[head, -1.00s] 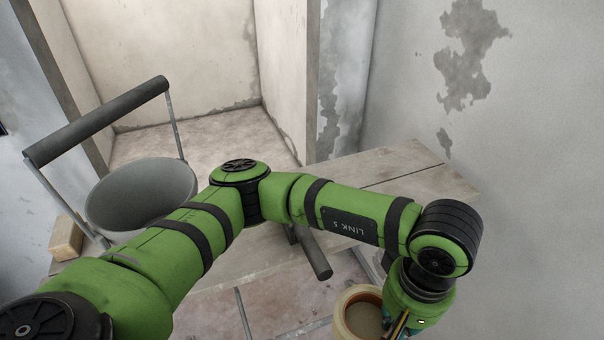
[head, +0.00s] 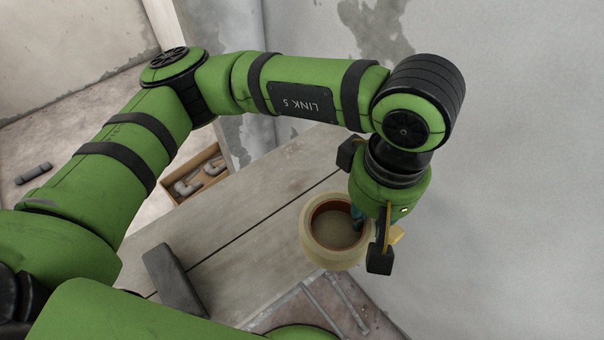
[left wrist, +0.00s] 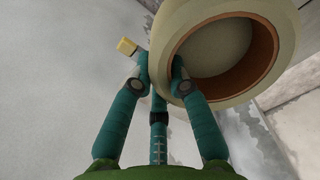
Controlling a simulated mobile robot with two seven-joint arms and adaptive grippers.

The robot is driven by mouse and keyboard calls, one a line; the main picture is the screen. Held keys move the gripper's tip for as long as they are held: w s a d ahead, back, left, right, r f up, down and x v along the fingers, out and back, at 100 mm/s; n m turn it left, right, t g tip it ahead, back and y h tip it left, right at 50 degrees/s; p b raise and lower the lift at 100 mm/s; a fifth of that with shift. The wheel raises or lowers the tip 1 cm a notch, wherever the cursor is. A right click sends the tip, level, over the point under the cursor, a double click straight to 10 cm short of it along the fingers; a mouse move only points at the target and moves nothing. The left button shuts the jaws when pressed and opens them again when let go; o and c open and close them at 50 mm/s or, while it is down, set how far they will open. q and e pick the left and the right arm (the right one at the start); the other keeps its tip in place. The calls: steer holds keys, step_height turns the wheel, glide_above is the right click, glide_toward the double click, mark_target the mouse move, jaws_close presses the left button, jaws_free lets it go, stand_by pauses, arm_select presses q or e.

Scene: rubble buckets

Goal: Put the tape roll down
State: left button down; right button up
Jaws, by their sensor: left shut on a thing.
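The tape roll (head: 313,244) is a wide cream ring with an orange-brown inner core. My left gripper (head: 359,222) is shut on the right side of its wall, with one finger inside the hole. In the left wrist view the roll (left wrist: 287,48) is tilted at the top right, and the gripper's teal fingers (left wrist: 162,70) pinch its left wall. In the head view the roll overlaps the right end of the wooden bench (head: 235,215); I cannot tell its height above it. My right gripper is out of view.
A wooden box with grey pipe pieces (head: 200,175) lies behind the bench. A dark grey bar (head: 172,280) shows at the bench's near edge. A grey wall (head: 510,200) stands close on the right. The bench's middle planks look clear.

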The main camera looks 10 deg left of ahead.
mark_target(343, 209)
arm_select(q)
steer(key=w+a+f, duration=0.1)
steer(key=a, duration=0.1)
steer(key=w+a+f, duration=0.1)
steer(key=shift+w+a+f, duration=0.15)
steer(key=shift+a+f, duration=0.2)
steer(key=shift+a, duration=0.05)
steer(key=w+a+f, duration=0.2)
steer(key=a, duration=0.1)
steer(key=w+a+f, duration=0.1)
steer(key=shift+a, duration=0.3)
steer(key=shift+a+f, duration=0.2)
steer(key=shift+a, duration=0.1)
step_height(343, 209, down, 4)
steer(key=shift+w+f+b, duration=0.1)
steer(key=shift+w+b, duration=0.05)
steer(key=shift+b, duration=0.45)
steer(key=shift+f+b, duration=0.2)
steer(key=shift+b, duration=0.1)
steer(key=c, duration=1.2)
jaws_free()
steer(key=shift+r, duration=0.1)
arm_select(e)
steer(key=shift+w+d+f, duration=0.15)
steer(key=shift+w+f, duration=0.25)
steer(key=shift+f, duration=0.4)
